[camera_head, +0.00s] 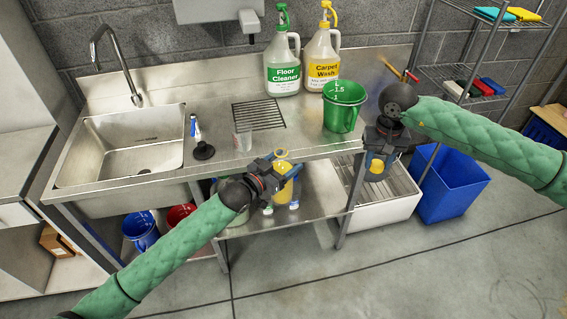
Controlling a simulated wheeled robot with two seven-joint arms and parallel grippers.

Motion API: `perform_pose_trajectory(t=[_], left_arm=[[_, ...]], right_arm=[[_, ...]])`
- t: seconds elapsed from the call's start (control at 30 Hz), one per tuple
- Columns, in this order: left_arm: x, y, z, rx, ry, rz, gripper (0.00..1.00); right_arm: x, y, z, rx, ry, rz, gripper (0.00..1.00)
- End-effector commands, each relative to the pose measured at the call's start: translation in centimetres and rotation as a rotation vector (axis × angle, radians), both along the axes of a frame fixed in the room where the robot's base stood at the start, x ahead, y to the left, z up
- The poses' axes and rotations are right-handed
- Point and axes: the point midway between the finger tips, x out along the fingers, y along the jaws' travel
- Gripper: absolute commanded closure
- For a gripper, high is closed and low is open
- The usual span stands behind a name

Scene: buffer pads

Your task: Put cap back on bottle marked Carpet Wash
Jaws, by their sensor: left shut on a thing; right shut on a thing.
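The white jug marked Carpet Wash (322,68) stands upright at the back of the steel counter, with a yellow pump top (327,16) on it. My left gripper (277,170) is at the counter's front edge, shut on a yellow thing (284,168); its full shape is partly hidden by the jaws. My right gripper (382,148) is right of the green bucket, beyond the counter's right end, shut on a small yellow thing (377,166). I cannot tell which of these is a cap. Both grippers are well apart from the jug.
The Floor Cleaner jug (283,70) stands left of the Carpet Wash jug. A green bucket (343,112) and a clear cup (242,138) stand on the counter. A sink (132,145) is at left. A blue bin (449,187) is on the floor at right.

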Motion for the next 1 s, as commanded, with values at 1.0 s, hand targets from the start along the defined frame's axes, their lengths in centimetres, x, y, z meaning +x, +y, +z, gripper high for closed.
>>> perform_pose_trajectory(t=[1.0], left_arm=[[0.0, 0.0, 0.1, -0.001, -0.002, 0.0, 1.0]], right_arm=[[2.6, 17.6, 9.1, 0.0, -0.002, 0.216, 0.83]])
